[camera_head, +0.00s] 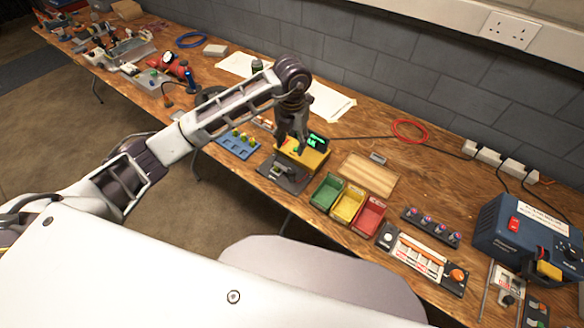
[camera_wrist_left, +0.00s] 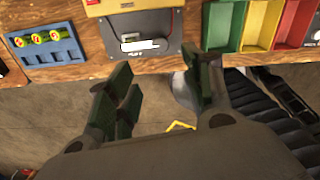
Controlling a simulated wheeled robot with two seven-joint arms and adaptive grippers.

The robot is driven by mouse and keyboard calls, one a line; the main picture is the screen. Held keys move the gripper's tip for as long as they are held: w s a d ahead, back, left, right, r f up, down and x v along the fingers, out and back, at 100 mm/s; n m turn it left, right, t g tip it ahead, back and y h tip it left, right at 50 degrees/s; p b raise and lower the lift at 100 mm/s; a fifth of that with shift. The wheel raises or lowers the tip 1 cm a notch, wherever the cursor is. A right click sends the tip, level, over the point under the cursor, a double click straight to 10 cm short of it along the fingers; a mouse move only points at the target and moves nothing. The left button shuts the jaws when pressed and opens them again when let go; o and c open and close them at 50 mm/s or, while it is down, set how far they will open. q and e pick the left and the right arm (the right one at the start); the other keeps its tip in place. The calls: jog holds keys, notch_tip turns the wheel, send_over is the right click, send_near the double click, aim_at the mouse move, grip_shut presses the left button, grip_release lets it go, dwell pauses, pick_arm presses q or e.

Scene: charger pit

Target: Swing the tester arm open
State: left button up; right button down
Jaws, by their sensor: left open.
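The tester is a yellow box with a lit green display (camera_head: 318,139), on the wooden bench near the middle of the head view. A dark grey plate (camera_head: 283,177) extends from its front, with a small pale piece on it. In the left wrist view the yellow housing (camera_wrist_left: 128,6) is at the top edge, and the plate (camera_wrist_left: 117,42) carries a white-outlined bar (camera_wrist_left: 140,46). I cannot tell which part is the tester arm. My left gripper (camera_head: 291,138) points down over the tester, partly hiding it. Its fingers (camera_wrist_left: 160,88) are spread and empty. My right gripper is out of view.
Green (camera_head: 326,192), yellow (camera_head: 347,203) and red (camera_head: 369,215) bins stand right of the tester. A blue tray (camera_head: 238,146) with several round-topped pieces lies to its left. A wooden board (camera_head: 368,174) lies behind the bins. A blue power unit (camera_head: 530,235) stands far right.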

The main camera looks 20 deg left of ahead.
pick_arm(q)
send_over(292, 170)
notch_tip(292, 170, down, 8)
jog(key=shift+r+p, duration=0.15)
jog(key=shift+p, duration=0.25)
notch_tip(292, 170, down, 4)
jog(key=shift+f, duration=1.05)
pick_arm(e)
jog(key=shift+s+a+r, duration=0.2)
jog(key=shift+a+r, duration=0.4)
pick_arm(q)
jog(key=c, duration=0.9)
grip_shut()
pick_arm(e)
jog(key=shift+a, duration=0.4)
